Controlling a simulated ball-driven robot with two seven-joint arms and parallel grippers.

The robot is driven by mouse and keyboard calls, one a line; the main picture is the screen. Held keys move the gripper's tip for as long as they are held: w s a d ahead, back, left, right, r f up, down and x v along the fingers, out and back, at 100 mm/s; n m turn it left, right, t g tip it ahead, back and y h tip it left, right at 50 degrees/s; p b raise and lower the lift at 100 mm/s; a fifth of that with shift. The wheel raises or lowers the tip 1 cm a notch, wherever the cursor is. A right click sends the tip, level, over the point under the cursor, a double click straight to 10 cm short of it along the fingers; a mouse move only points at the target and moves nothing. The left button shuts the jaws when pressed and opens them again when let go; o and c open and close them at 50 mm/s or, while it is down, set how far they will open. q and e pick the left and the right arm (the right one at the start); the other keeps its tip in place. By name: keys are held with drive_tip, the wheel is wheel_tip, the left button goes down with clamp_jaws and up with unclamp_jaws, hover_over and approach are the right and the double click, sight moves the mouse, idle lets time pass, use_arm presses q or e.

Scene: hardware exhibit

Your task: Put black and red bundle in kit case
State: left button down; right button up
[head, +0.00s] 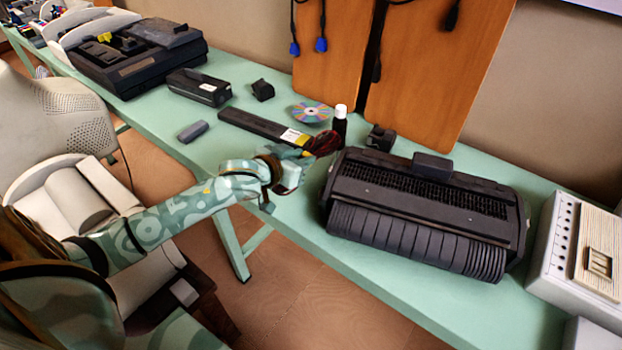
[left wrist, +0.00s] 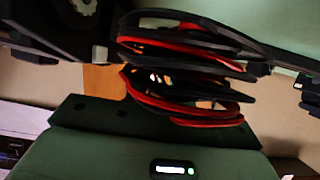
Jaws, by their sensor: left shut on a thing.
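The black and red bundle (head: 324,143) is a looped coil of cable above the green table, just left of the large black ribbed machine. My left gripper (head: 303,160) is shut on it. In the left wrist view the bundle's black and red loops (left wrist: 185,75) fill the upper middle. In the head view the gripper partly hides the bundle. An open black case (head: 128,68) with dark parts and a yellow piece inside stands at the far left of the table; it looks like the kit case. My right gripper is not in view.
The ribbed machine (head: 420,215) stands close right of my left gripper. A dark bottle with a white cap (head: 340,122), a disc (head: 311,112), a long black box (head: 262,128) and a black device (head: 199,87) are nearby. A white device (head: 583,255) is far right.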

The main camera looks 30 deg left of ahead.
use_arm(q)
wheel_tip(320, 180, down, 6)
drive_tip(key=b, duration=0.2)
drive_tip(key=shift+b, duration=0.35)
drive_tip(key=shift+r, duration=0.15)
drive_tip(key=c, duration=1.2)
unclamp_jaws()
drive_tip(key=shift+o, duration=0.2)
